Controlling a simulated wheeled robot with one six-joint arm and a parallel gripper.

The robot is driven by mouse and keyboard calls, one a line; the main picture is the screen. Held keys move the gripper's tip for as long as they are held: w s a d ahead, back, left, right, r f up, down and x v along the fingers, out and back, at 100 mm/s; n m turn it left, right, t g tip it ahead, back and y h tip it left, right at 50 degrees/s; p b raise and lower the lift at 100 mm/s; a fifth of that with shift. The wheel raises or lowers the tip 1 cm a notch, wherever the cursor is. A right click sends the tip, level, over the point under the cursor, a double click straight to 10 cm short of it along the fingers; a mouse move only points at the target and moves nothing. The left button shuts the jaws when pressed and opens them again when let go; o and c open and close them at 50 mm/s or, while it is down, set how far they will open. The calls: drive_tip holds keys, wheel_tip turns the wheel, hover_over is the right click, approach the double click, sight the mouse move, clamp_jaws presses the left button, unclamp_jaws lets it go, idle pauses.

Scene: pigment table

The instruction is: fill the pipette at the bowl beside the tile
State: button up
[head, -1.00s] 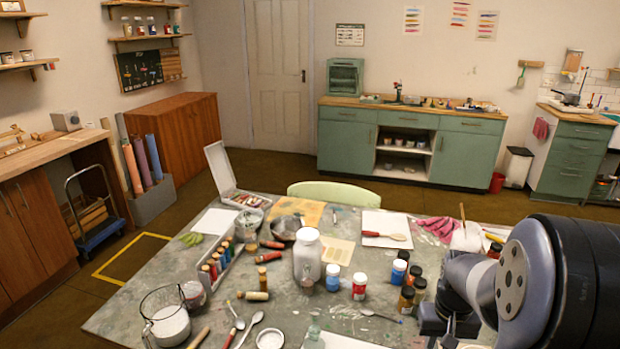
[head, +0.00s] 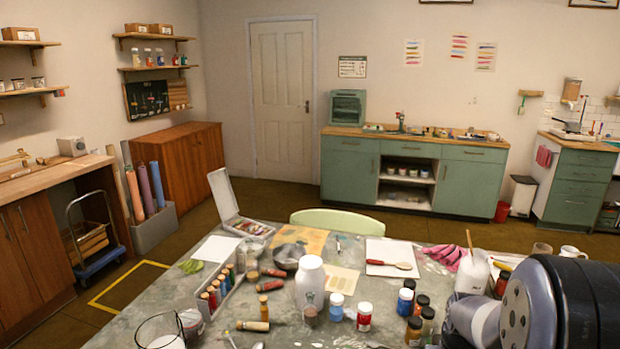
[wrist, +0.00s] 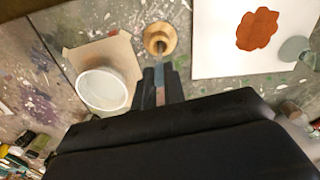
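In the wrist view my gripper (wrist: 162,84) has its two fingers close together on a slim pale bluish piece, which looks like the pipette (wrist: 160,68). Its far end points at a round wooden piece (wrist: 160,40) on the table; I cannot tell whether they touch. A white bowl (wrist: 103,88) with pale contents is left of the fingers, on or beside a brown sheet (wrist: 122,50). A white tile (wrist: 212,55) with an orange-brown paint patch lies to the right. The fingertips are outside the head view.
A small greenish glass thing (wrist: 294,48) is at the tile's right edge. In the head view the table holds a white jar (head: 310,282), paint bottles (head: 364,316), a rack of small bottles (head: 216,292) and a pitcher (head: 160,333). A pale green chair (head: 338,218) stands behind.

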drive_tip(key=shift+r, duration=0.15)
drive_tip(key=shift+r+p, duration=3.1)
drive_tip(key=shift+r, duration=0.55)
